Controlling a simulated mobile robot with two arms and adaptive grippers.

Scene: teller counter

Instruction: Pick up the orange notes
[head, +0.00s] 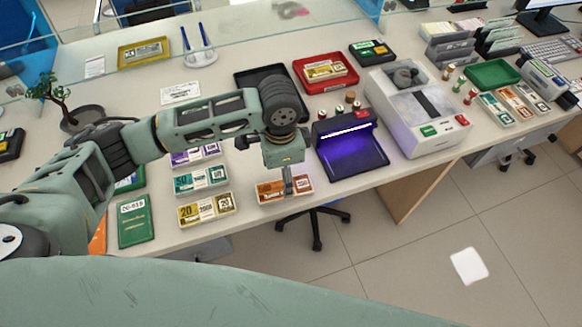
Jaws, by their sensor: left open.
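The orange notes (299,184) lie as a banded bundle in a shallow clear tray at the front edge of the counter. My left gripper (287,186) points down right over them, with its fingers at the middle of the bundle. The gripper is open, and its fingers hide part of the notes. I cannot tell whether the fingers touch the notes. My right gripper is not in view.
Yellow notes (205,209), teal notes (201,180) and purple notes (190,157) lie to the left. A purple-lit checker (350,150) and a grey counting machine (415,110) stand to the right. A red tray (318,87) with notes lies behind.

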